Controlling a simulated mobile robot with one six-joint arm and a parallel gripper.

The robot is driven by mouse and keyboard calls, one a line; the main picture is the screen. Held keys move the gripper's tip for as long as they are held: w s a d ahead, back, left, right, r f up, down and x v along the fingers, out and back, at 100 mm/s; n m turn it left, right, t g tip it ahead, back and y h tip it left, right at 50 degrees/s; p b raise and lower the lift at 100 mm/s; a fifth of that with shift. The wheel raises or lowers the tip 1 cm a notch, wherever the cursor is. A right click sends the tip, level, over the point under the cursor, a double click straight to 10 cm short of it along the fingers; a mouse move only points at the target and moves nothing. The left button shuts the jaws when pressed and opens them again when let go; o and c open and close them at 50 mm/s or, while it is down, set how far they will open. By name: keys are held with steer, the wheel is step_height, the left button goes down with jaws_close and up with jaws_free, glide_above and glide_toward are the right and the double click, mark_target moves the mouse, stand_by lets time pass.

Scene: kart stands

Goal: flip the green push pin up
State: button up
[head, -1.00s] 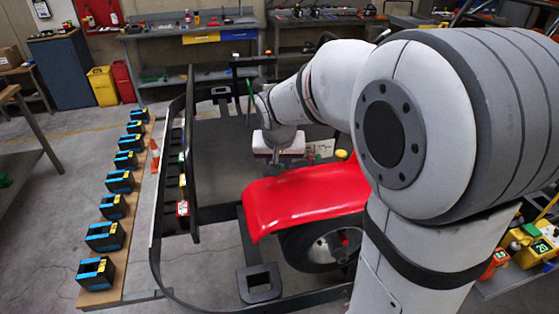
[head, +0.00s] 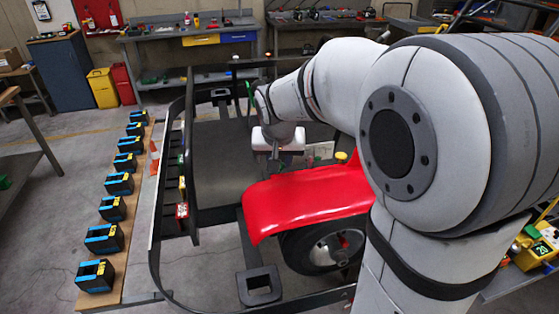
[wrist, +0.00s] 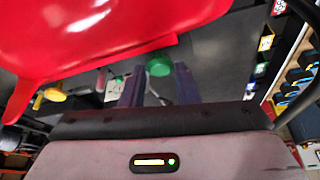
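The green push pin (wrist: 159,65) shows as a rounded green head in the wrist view, just beyond and between the fingertips. My gripper (wrist: 156,82) has its two dark fingers apart, with a gap between them. I cannot tell whether they touch the pin. In the head view my gripper (head: 276,150) hangs from the arm over the kart frame, behind the red fender (head: 305,200). I cannot make out the pin there. The pin's base and its up or down position are not clear.
The red fender also fills the upper left of the wrist view (wrist: 90,35), close to my gripper. A yellow knob (wrist: 54,94) shows at left. Several black-and-blue boxes stand on a wooden bench (head: 138,225) left of the kart. An orange cone (head: 154,160) is beside them.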

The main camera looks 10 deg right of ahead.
mark_target(279, 181)
steer(key=shift+o, duration=0.9)
steer(key=shift+r, duration=0.15)
steer(key=b+v, duration=0.1)
steer(key=v, duration=0.6)
steer(key=shift+s+r, duration=0.2)
steer(key=shift+r, duration=0.15)
